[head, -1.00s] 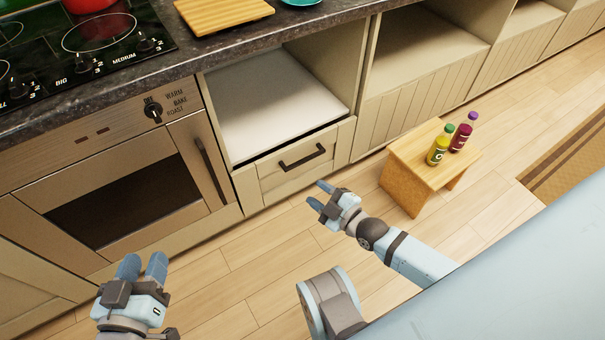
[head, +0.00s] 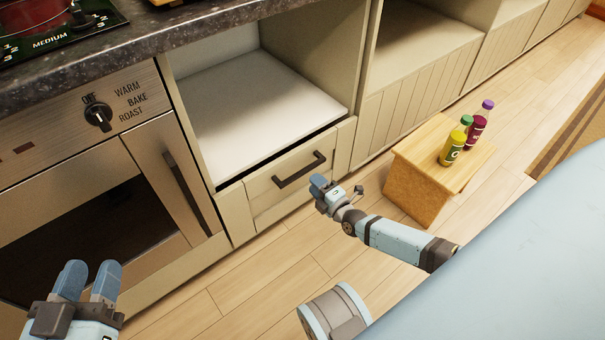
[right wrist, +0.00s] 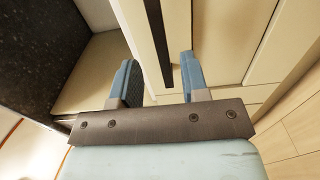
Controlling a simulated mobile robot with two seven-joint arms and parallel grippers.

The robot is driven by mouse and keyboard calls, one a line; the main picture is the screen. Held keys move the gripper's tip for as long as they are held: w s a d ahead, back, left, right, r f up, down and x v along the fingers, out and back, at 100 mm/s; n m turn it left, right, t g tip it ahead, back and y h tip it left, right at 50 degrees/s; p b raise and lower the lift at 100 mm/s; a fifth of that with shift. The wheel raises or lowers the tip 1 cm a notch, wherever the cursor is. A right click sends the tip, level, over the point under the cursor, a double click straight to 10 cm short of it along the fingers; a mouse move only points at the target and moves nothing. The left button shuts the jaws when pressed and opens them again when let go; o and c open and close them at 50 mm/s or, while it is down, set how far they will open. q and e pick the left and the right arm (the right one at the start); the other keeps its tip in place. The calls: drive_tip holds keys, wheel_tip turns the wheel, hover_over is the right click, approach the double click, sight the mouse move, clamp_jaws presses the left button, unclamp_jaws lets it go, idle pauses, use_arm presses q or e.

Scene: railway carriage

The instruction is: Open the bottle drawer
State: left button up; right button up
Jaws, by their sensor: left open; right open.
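The bottle drawer (head: 262,197) is a cream drawer front below an open cabinet shelf; it looks shut, with a thin dark gap along its top edge. Its dark bar handle (head: 299,169) is in the middle of the front. My right gripper (head: 319,183) is open, close to the right end of the handle. In the right wrist view the handle (right wrist: 157,40) runs between the spread fingers of my right gripper (right wrist: 161,78), with no clear contact. My left gripper (head: 88,282) is open and empty in front of the oven, at the lower left.
A small wooden stool (head: 420,182) with several bottles (head: 452,148) on it stands on the floor right of the drawer. The oven (head: 100,205) is to the left, under the dark countertop (head: 170,35). The floor before the drawer is clear.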

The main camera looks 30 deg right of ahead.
sight(303, 170)
drive_tip(key=w, duration=0.2)
drive_tip(key=w+b, duration=0.1)
drive_tip(key=w, duration=0.1)
drive_tip(key=w+b, duration=0.1)
drive_tip(key=w, duration=0.1)
drive_tip(key=shift+w+a+f, duration=0.1)
drive_tip(key=shift+a, duration=0.15)
drive_tip(key=shift+w, duration=0.2)
use_arm(q)
drive_tip(key=shift+w+a+r+m+t+h, duration=0.15)
drive_tip(key=shift+w+a+m+t, duration=0.15)
drive_tip(key=shift+m, duration=0.25)
drive_tip(key=shift+w+a+r+m+t+h, duration=0.15)
drive_tip(key=shift+w+m+t, duration=0.2)
drive_tip(key=shift+m, duration=0.2)
use_arm(e)
clamp_jaws()
